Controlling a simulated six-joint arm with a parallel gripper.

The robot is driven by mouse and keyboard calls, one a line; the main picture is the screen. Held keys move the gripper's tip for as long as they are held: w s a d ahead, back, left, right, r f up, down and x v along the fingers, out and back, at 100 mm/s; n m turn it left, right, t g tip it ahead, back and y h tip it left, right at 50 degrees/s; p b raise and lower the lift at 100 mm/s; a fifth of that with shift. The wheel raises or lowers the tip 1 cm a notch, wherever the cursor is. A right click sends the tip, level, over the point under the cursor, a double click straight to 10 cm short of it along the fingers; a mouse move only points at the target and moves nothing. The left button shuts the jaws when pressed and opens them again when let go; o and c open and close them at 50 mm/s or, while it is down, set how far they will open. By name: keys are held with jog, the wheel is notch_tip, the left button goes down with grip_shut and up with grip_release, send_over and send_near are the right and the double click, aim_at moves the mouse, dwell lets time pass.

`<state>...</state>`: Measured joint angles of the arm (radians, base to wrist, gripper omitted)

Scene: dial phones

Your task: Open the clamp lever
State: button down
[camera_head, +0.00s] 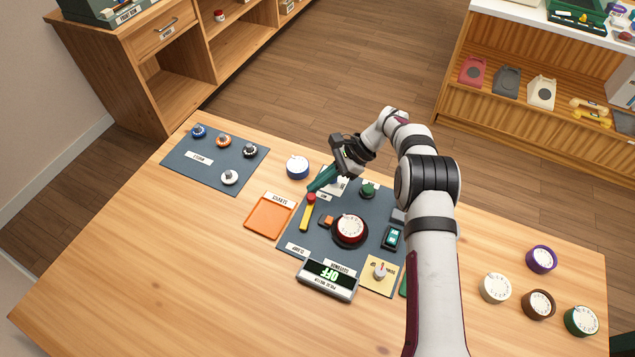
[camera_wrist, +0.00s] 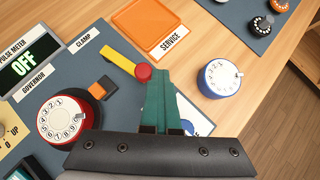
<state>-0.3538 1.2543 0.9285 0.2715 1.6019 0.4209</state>
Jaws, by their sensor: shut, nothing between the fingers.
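The clamp lever is a yellow bar (camera_head: 306,217) with a red knob (camera_head: 311,198) at its far end, on the dark grey mat beside the CLAMP label. In the wrist view the yellow bar (camera_wrist: 109,57) and red knob (camera_wrist: 143,72) lie just beyond my fingertips. My gripper (camera_head: 318,186) has green fingers, which are shut together and empty. In the wrist view the fingers (camera_wrist: 158,82) end close beside the red knob; I cannot tell whether they touch it. A small orange block (camera_wrist: 97,91) sits beside the lever on a dark base.
A red dial (camera_head: 350,229) stands on the mat (camera_head: 290,238) near the lever. An orange SERVICE tray (camera_head: 268,217) lies to its left. A blue dial (camera_head: 297,167) stands behind. The meter (camera_head: 328,279) reads OFF. The table's left front is clear.

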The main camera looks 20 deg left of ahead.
jog(key=v, duration=1.2)
jog(key=shift+d, duration=0.1)
jog(key=s+d+f+m+t+y, duration=0.1)
jog(key=s+d+m+t, duration=0.2)
jog(key=d, duration=0.6)
jog(key=shift+s+d+f+m+y, duration=0.4)
jog(key=shift+s+m, duration=0.2)
jog(key=shift+m, duration=0.4)
jog(key=shift+a, duration=0.1)
